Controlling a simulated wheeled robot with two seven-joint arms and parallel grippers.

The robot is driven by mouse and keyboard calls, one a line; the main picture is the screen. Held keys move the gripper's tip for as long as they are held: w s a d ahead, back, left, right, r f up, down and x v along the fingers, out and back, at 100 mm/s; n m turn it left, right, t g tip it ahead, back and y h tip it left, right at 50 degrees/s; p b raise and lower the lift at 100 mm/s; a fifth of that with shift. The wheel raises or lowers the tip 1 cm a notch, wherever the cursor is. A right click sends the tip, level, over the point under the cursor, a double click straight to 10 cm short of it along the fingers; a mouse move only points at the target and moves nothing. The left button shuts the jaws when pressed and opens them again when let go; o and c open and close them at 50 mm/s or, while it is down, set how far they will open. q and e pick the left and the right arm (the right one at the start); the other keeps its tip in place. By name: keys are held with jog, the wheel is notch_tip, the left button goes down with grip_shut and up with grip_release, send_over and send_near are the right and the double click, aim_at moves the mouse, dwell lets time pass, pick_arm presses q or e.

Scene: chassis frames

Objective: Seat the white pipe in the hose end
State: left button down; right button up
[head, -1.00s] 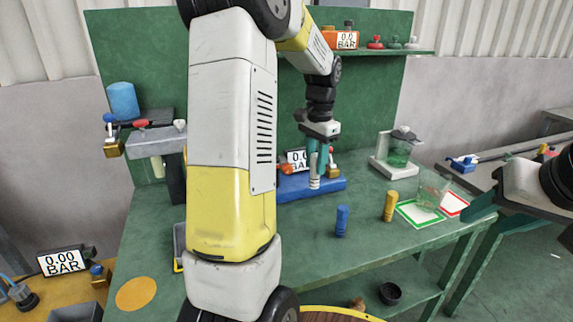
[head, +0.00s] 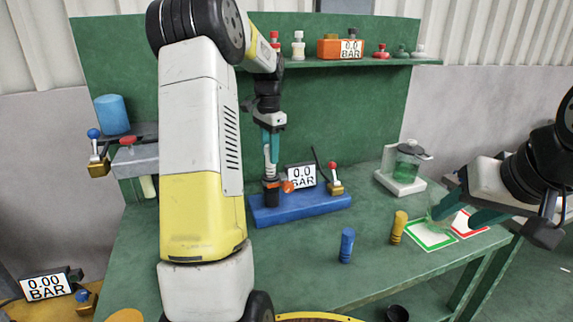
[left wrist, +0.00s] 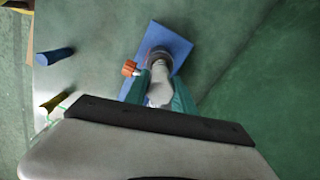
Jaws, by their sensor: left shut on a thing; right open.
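My left gripper (head: 270,155) is shut on the white pipe (left wrist: 158,93), which stands roughly upright between the teal fingers. Below it, the dark hose end (head: 271,192) stands at the left part of the blue base (head: 318,206). The pipe's lower end meets the hose end in both views; I cannot tell how deep it sits, as the fingers and the pipe itself hide the mouth. The hose end also shows in the left wrist view (left wrist: 158,57).
An orange knob (head: 288,187) and a pressure display (head: 301,177) are close beside the hose end. A red-topped valve (head: 334,182) is on the base's right. Blue (head: 347,245) and yellow (head: 399,227) pegs stand on the green table (head: 310,265).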

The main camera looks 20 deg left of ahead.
pick_arm(q)
jog(key=shift+f, duration=2)
jog(key=shift+f, duration=0.1)
jog(key=c, duration=1.1)
grip_release()
jog(key=shift+o, duration=0.2)
notch_tip(320, 180, up, 12)
jog(key=shift+f, duration=0.1)
jog(key=s+d+r+n+t+h, duration=0.1)
jog(key=s+d+r+n+t, duration=0.1)
jog(key=s+d, duration=0.6)
jog(key=s+d+r+n+t, duration=0.2)
jog(key=s+d+n+t, duration=0.15)
jog(key=s, duration=0.85)
jog(key=s+d+f+n+h, duration=0.1)
jog(key=s+d+f, duration=0.2)
jog(key=s, duration=0.4)
jog(key=shift+s+d+f+t, duration=0.2)
jog(key=shift+s+f+t, duration=0.1)
jog(key=shift+f+t, duration=0.1)
